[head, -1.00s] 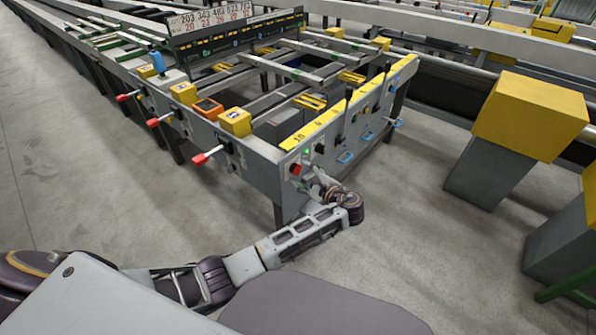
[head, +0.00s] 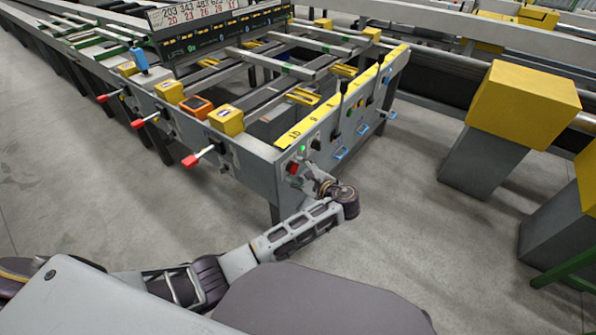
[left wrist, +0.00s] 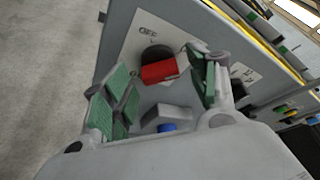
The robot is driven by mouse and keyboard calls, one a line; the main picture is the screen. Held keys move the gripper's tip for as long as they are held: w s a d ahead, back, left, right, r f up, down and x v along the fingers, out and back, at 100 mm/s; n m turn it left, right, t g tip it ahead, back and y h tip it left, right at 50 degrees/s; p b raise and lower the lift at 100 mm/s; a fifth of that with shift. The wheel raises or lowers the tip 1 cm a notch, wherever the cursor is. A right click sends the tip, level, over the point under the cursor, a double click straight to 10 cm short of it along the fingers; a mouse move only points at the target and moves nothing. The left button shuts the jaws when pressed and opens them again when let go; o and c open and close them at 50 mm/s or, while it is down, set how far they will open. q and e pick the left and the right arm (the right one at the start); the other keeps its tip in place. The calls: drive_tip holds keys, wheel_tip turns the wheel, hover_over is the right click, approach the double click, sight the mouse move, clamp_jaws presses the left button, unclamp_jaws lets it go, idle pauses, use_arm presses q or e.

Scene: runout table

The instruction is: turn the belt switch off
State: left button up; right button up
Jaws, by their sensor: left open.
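The belt switch is a red handle on a black round base; in the left wrist view its red handle (left wrist: 159,71) sits on a pale plate (left wrist: 128,58) with an "OFF" label above it. In the head view the red switch (head: 292,168) is at the near corner of the grey end panel, below a small green light (head: 301,148). My left gripper (head: 318,182) is close in front of the panel, by the switch. In the left wrist view its green-padded fingers (left wrist: 163,82) are open, one on each side of the red handle. Contact cannot be told. My right gripper is out of view.
The end panel has a yellow numbered strip (head: 342,100), black levers and blue handles (head: 341,153) to the right. Red-tipped levers (head: 197,157) stick out along the table's left side. Yellow-topped grey posts (head: 522,105) stand at right. The floor between is clear.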

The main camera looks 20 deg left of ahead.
use_arm(q)
drive_tip(key=shift+c, duration=0.3)
drive_tip(key=c, duration=1)
drive_tip(key=shift+o, duration=0.2)
